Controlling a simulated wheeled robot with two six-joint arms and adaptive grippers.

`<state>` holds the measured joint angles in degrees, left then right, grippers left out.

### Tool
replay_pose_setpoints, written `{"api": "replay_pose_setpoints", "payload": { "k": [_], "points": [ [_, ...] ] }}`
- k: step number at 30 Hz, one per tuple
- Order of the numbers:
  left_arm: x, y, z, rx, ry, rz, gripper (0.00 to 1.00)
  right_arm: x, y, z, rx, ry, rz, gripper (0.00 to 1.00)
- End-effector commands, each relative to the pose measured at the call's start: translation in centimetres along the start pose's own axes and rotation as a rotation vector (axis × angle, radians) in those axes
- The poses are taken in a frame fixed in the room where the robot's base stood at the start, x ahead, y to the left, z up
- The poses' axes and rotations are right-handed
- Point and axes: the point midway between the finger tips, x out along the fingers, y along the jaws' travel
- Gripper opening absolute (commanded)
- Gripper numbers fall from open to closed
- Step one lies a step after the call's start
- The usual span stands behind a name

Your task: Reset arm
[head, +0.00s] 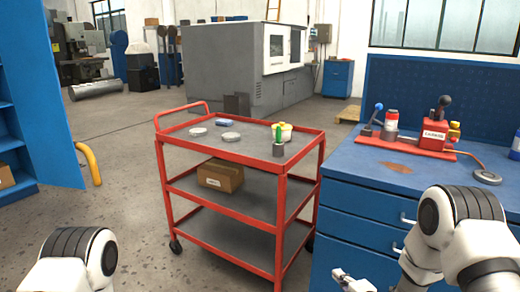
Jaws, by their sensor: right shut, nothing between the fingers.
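My right arm (450,240) comes in at the lower right, in front of the blue workbench. Its gripper (350,281) shows at the bottom edge, low beside the bench drawers, shut and empty, and partly cut off by the frame. My left arm (72,262) shows only as a white and black link at the lower left; its gripper is out of view. A red valve fixture (405,146) lies on the bench top, with a blue-knobbed lever (376,112) and a black-knobbed lever (443,104). Neither gripper touches it.
A red three-shelf cart (232,213) stands left of the blue workbench (350,172). It carries round grey discs, small items and a cardboard box (220,176). A blue cabinet (60,120) with an open door stands at the left. Floor between cabinet and cart is clear.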

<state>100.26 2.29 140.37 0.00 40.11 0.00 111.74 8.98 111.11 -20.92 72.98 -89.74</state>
Motion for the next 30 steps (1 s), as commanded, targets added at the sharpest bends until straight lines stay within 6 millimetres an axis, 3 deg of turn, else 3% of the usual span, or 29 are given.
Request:
{"api": "replay_pose_setpoints", "payload": {
  "k": [1,5,6,9,13,15,18,21,24,30],
  "points": [
    [0.0,0.0,0.0,0.0,0.0,0.0,0.37,-1.7,-4.3,-1.1,0.057,-0.006,-0.111,0.0],
    [0.0,0.0,0.0,0.0,0.0,0.0,0.37,-7.9,-14.3,-3.2,0.322,-0.092,-0.418,0.0],
    [0.0,0.0,0.0,0.0,0.0,0.0,0.37,-10.3,-16.9,-3.9,0.42,-0.141,-0.511,0.0],
    [0.0,0.0,0.0,0.0,0.0,0.0,0.37,-16.6,-21.9,-5.1,0.665,-0.306,-0.715,0.0],
    [0.0,0.0,0.0,0.0,0.0,0.0,0.37,-24.2,-25.5,-6.3,0.962,-0.589,-0.89,0.0],
    [0.0,0.0,0.0,0.0,0.0,0.0,0.37,-27.6,-26.2,-6.6,1.118,-0.767,-0.932,0.0],
    [0.0,0.0,0.0,0.0,0.0,0.0,0.37,-30.9,-26.7,-6.8,1.311,-1.003,-0.931,0.0],
    [0.0,0.0,0.0,0.0,0.0,0.0,0.37,-32.1,-27.1,-6.9,1.486,-1.185,-0.871,0.0],
    [-4.5,0.0,0.0,0.0,-0.001,0.0,0.37,-33.2,-22.7,-7.2,1.507,-1.196,-0.856,0.0],
    [-11.0,0.1,0.0,0.0,0.0,0.0,0.37,-34.8,-16.4,-7.5,1.506,-1.192,-0.856,0.0]
  ]
}}
